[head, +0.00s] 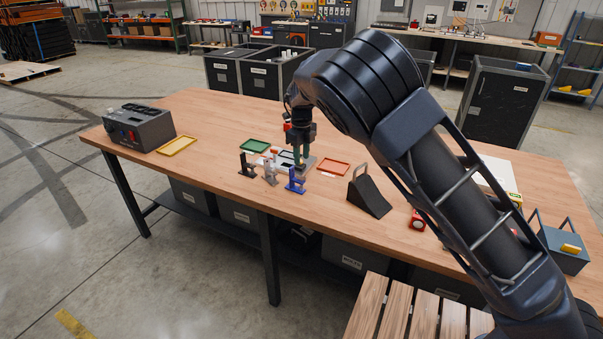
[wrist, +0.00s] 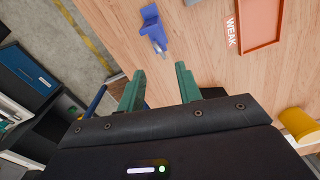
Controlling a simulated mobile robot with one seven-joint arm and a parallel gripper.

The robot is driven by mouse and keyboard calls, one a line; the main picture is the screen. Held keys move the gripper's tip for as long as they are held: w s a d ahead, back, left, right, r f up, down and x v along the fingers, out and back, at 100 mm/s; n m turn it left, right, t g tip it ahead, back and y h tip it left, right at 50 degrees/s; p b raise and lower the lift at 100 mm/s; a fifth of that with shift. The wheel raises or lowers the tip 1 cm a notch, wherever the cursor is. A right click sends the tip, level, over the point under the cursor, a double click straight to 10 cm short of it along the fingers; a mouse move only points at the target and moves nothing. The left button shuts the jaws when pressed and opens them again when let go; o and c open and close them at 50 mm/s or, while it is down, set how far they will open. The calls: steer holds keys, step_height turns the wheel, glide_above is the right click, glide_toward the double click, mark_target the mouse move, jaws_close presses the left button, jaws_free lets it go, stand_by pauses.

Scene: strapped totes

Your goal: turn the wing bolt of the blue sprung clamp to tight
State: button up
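The blue clamp (head: 295,181) stands near the table's front edge, at the right end of a row of three clamps. In the wrist view the blue clamp (wrist: 152,22) lies beyond my fingertips, with a small greyish piece at its near end; I cannot tell how its wing bolt is turned. My gripper (head: 301,158) points down just behind the blue clamp in the head view. In the wrist view the green fingers of my gripper (wrist: 158,82) are apart, with only bare table showing between them.
A grey clamp (head: 270,172) and a dark clamp (head: 248,167) stand left of the blue one. A red tray (head: 320,171), labelled WEAK in the wrist view, lies to the right. A green tray (head: 254,146) is behind; a black wedge (head: 368,196) stands farther right.

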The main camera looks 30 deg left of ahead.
mark_target(301, 177)
step_height(301, 177, down, 8)
steer(key=shift+r, duration=0.15)
stand_by(0.3)
